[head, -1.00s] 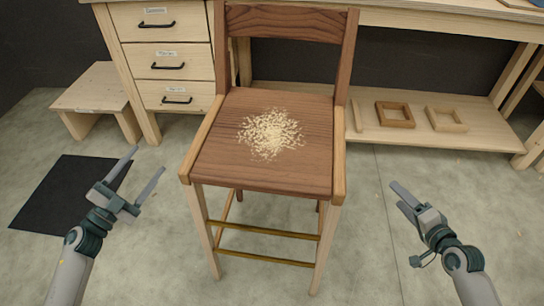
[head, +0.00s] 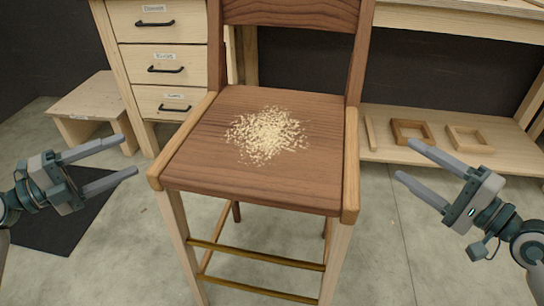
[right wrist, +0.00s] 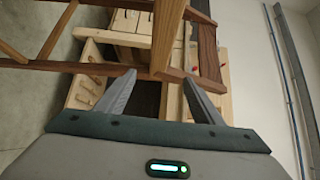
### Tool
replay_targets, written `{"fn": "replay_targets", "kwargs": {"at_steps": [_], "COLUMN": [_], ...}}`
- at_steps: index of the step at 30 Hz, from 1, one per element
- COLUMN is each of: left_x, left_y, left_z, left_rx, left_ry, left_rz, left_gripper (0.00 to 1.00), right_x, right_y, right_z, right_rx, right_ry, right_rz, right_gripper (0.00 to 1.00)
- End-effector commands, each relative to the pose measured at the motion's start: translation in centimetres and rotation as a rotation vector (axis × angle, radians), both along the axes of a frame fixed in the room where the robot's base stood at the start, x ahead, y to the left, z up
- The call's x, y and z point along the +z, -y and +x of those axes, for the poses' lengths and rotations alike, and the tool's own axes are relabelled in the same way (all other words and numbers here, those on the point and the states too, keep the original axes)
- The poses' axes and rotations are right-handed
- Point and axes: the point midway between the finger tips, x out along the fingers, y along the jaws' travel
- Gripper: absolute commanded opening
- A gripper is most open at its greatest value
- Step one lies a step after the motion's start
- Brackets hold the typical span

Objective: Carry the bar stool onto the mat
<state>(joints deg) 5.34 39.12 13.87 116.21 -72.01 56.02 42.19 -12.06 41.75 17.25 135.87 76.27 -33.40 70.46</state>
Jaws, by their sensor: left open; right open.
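The bar stool (head: 200,155) stands upright in the middle of the head view. It has a dark wood seat and back, pale legs and brass-coloured foot rails. A heap of pale shavings (head: 266,135) lies on its seat. The black mat (head: 45,225) lies on the floor at the left, partly hidden behind my left gripper. My left gripper (head: 130,158) is open and empty, left of the seat and apart from it. My right gripper (head: 404,160) is open and empty, right of the seat. In the right wrist view, stool parts (right wrist: 178,73) show beyond its open fingers.
A workbench with labelled drawers (head: 162,68) stands close behind the stool. A low wooden step (head: 90,115) is at the left near the mat. Small wooden frames (head: 412,132) lie on the bench's lower shelf (head: 495,155). The floor at the right front is clear.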

Motion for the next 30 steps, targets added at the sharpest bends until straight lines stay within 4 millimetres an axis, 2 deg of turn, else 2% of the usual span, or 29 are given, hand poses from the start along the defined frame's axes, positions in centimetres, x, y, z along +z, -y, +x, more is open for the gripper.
{"fn": "replay_targets", "kwargs": {"at_steps": [14,20,30], "left_x": [0.0,0.0,0.0], "left_y": [1.1,2.7,6.5], "left_z": [0.8,1.8,4.5], "left_rx": [0.0,-0.002,-0.001], "left_ry": [0.0,0.001,0.001], "left_rz": [-0.002,-0.004,-0.005], "left_gripper": [0.61,0.61,0.61], "right_x": [-0.1,0.0,0.0], "right_y": [-0.7,-1.8,-4.4], "right_z": [1.1,2.7,6.5], "right_rx": [-0.002,-0.001,-0.002], "right_ry": [0.001,0.004,0.002], "right_rz": [0.0,0.0,0.002], "right_gripper": [0.61,0.61,0.61]}}
